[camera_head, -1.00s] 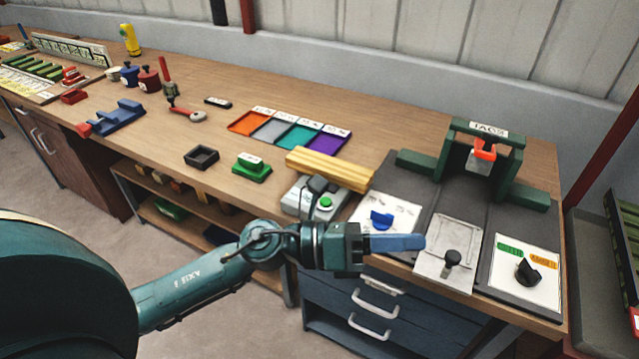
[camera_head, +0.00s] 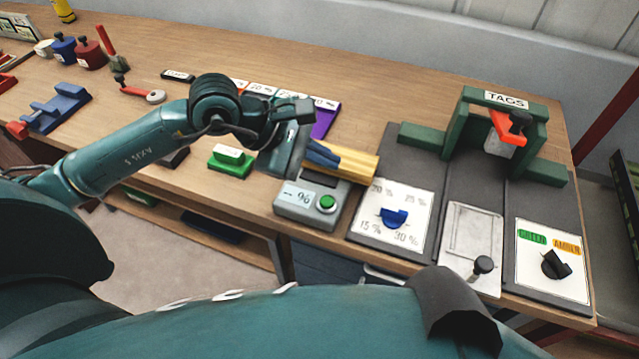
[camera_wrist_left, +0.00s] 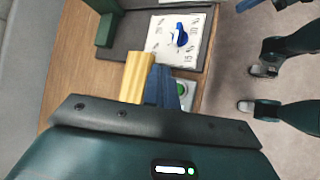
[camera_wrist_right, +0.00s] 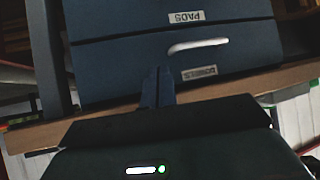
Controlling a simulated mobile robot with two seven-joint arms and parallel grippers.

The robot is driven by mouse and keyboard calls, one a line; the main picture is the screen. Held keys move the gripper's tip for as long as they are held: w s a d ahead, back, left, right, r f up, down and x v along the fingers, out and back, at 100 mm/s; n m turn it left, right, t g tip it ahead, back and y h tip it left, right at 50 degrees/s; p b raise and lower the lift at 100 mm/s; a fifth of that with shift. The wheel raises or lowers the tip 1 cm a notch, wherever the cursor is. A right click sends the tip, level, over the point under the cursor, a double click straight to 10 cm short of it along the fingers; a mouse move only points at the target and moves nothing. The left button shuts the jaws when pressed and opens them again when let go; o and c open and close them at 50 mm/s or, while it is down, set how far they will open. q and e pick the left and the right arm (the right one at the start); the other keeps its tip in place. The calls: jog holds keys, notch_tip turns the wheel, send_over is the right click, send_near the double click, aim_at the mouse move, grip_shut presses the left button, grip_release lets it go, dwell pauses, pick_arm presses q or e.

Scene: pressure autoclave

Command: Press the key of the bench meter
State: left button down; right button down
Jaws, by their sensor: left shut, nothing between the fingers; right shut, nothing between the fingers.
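The bench meter (camera_head: 290,207) is a small grey box near the bench's front edge. Its display reads "- %", and its round green key (camera_head: 327,203) sits on the right of its top. My left gripper (camera_head: 325,155) is shut and empty, its blue fingers above the meter's back part, behind the key in the picture. In the left wrist view the green key (camera_wrist_left: 183,88) shows just right of the blue fingers (camera_wrist_left: 160,85); most of the meter is hidden there. My right gripper (camera_wrist_right: 158,88) is shut and empty, pointing at blue drawers.
A yellow ribbed block (camera_head: 355,172) lies right behind the meter. A dial card with a blue knob (camera_head: 393,216) stands to the right, a green block (camera_head: 230,160) to the left. In the right wrist view, a drawer handle (camera_wrist_right: 198,46) is ahead of the fingers.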

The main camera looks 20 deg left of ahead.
pick_arm(q)
jog(key=shift+w+a, duration=0.25)
jog(key=shift+a, duration=0.1)
